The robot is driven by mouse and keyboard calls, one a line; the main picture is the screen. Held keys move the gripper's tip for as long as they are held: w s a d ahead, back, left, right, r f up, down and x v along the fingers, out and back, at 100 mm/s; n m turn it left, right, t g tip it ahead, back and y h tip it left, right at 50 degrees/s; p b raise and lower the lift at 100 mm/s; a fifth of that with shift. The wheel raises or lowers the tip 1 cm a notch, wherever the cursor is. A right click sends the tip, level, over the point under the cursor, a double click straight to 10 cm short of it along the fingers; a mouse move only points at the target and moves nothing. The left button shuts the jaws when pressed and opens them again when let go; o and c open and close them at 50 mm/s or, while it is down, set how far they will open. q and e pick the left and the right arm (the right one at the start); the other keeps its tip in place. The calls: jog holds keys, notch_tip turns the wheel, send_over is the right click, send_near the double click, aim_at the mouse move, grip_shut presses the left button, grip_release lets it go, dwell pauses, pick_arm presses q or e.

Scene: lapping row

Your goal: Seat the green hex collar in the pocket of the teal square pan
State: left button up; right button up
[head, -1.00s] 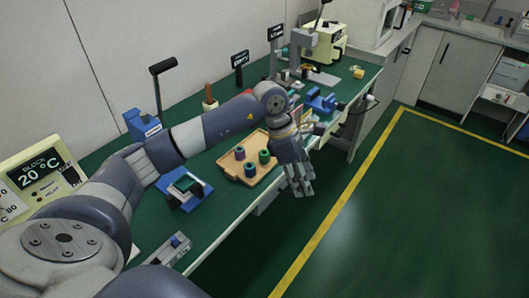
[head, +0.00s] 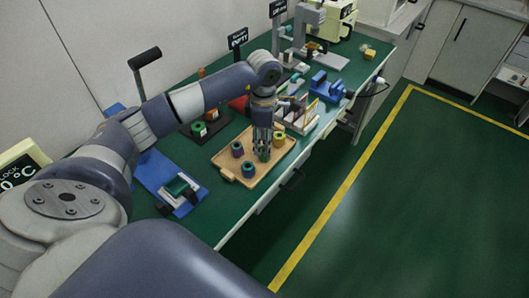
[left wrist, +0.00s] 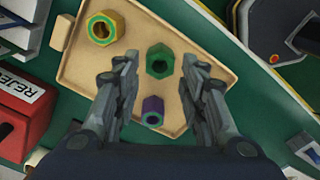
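The green hex collar (left wrist: 160,61) stands on a wooden tray (left wrist: 215,68) in the left wrist view, ahead of and between my left fingers. I cannot surely pick out the teal square pan. My right gripper is not in view.
A blue fixture (head: 180,190) lies nearer me on the green bench.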

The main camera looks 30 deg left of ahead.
pick_arm(q)
notch_tip(320, 180, down, 4)
jog(key=shift+s+f+p, duration=0.1)
jog(key=shift+f+p, duration=0.1)
jog(key=shift+p, duration=0.3)
jog(key=shift+a+f, duration=0.1)
jog(key=shift+f, duration=0.05)
jog(key=c, duration=0.8)
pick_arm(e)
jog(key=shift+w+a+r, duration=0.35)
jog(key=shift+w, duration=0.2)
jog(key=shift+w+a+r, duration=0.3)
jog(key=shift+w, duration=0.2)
